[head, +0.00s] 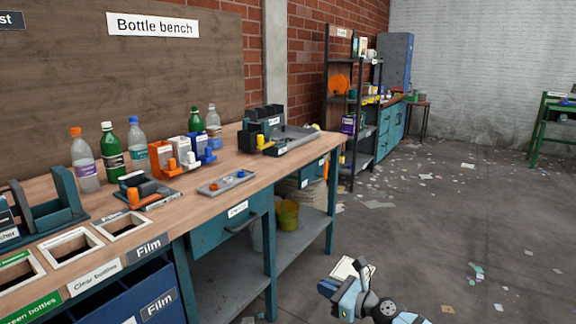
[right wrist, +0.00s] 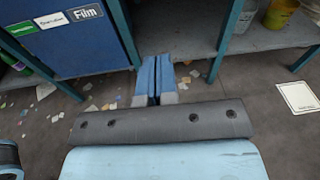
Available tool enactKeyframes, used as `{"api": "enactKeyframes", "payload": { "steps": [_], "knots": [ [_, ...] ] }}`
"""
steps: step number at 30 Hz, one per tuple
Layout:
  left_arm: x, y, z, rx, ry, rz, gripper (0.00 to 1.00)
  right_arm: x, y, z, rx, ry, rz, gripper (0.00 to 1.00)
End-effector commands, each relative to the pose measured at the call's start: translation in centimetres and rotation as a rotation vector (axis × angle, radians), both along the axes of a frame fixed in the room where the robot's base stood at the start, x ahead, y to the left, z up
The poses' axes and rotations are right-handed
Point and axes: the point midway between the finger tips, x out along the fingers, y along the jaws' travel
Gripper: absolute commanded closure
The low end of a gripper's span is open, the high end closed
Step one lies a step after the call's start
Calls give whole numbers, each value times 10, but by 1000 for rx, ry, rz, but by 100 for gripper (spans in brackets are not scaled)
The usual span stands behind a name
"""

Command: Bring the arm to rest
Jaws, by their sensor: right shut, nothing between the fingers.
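My right gripper (head: 328,288) is low at the bottom right of the head view, in front of the bench and clear of it, above the floor. In the right wrist view its two blue fingers (right wrist: 157,80) are together with nothing between them. My left gripper is in neither view. The workbench (head: 262,183) with its wooden top runs along the left of the head view.
Several bottles, including a green one (head: 111,150), stand on the bench. A grey tray (head: 226,183) lies near its front edge. A yellow bucket (head: 287,215) sits on the lower shelf. Paper scraps litter the otherwise open floor (head: 440,230) at right.

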Motion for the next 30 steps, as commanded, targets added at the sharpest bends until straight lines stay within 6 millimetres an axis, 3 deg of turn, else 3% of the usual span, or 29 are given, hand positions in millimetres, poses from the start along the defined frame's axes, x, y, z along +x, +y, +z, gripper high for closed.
{"api": "enactKeyframes", "payload": {
  "steps": [1, 8, 12, 20, 30],
  "knots": [
    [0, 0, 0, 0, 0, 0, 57, 3, -22, -5, -29, 0, -19, 100],
    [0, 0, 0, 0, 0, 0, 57, 12, -111, -19, -145, 0, -93, 100],
    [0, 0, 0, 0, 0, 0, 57, -28, -88, -24, 107, 170, -106, 100],
    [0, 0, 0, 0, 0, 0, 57, -112, -65, -18, 667, 603, -150, 100],
    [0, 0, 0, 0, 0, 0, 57, -257, -61, 12, 1617, 1496, -227, 100]
  ]
}}
